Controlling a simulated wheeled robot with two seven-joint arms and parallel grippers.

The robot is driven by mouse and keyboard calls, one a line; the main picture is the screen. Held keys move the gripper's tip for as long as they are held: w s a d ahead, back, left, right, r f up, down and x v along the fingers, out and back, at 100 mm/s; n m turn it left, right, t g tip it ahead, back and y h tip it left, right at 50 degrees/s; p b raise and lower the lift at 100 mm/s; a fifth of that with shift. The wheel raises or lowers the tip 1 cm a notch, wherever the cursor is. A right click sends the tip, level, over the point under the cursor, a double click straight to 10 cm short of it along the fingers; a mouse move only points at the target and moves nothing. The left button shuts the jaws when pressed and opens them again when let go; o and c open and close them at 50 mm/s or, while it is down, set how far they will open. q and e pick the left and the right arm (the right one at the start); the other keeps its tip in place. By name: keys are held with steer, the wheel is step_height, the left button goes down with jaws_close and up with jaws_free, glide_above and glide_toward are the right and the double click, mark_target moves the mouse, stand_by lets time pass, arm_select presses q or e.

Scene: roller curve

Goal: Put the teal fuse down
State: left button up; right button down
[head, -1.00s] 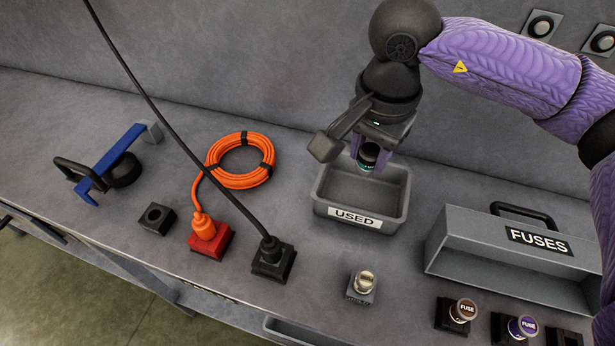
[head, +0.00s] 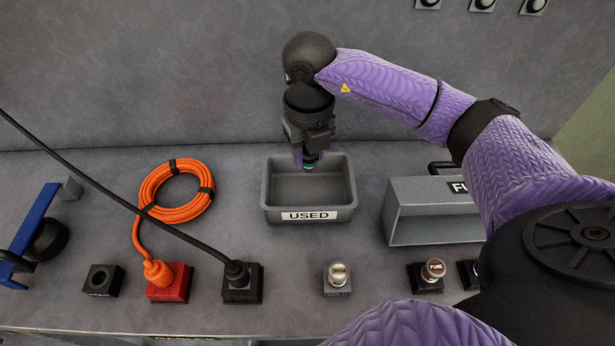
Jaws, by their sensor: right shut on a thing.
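My right gripper (head: 309,155) is shut on the teal fuse (head: 311,160), a small dark piece with a teal band. It holds the fuse upright over the grey tray labelled USED (head: 345,203), towards its back. The tray looks empty inside. The fingers hide part of the fuse, and I cannot tell its exact height above the tray floor. My left gripper is not in view.
A grey FUSES box (head: 408,212) stands right of the tray, partly behind my arm. A silver-topped fuse (head: 338,273) and a brown fuse (head: 433,270) sit in holders in front. An orange cable coil (head: 176,190) and a black plug (head: 239,274) are on the left.

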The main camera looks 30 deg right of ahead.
step_height(320, 180, down, 7)
steer(key=shift+f+b, duration=0.1)
steer(key=shift+b, duration=0.55)
steer(key=shift+f+b, duration=0.3)
steer(key=shift+f, duration=0.1)
steer(key=shift+c, duration=1.7)
jaws_free()
steer(key=shift+r, duration=0.15)
step_height(320, 180, up, 13)
steer(key=p, duration=0.3)
